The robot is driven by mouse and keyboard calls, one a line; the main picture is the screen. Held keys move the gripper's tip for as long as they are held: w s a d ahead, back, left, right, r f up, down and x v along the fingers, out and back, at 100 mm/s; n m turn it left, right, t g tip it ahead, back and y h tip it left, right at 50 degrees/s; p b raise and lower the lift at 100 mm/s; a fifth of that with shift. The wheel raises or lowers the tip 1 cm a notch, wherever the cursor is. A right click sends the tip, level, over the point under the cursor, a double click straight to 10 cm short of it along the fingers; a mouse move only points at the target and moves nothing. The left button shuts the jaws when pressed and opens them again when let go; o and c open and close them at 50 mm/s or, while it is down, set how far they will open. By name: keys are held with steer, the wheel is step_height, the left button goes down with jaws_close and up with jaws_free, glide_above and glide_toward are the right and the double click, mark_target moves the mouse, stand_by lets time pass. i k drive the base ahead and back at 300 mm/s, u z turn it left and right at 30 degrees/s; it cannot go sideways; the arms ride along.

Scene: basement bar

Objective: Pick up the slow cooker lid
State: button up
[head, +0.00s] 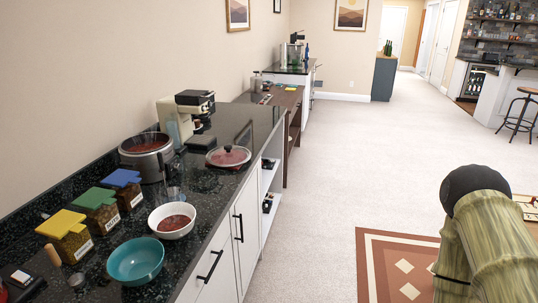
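The slow cooker lid (229,156) is a round, reddish see-through disc with a pale rim and a dark knob. It lies on the black speckled counter (188,184) near its right edge. The slow cooker (146,163) is a silver pot with a dark rim, open on top, with red food inside. It stands to the left of the lid, near the wall. My gripper is not in view. Part of my arm shows at the lower right, well away from the counter.
A coffee machine (188,115) stands just behind the lid and cooker. In front are a white bowl (172,232), a teal bowl (135,272) and jars with yellow (60,223), green (93,197) and blue (121,178) tops. Open carpet (330,180) lies right of the cabinets.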

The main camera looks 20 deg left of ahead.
mark_target(228, 156)
steer(key=z, duration=0.05)
steer(key=i, duration=1.65)
steer(key=u, duration=1.6)
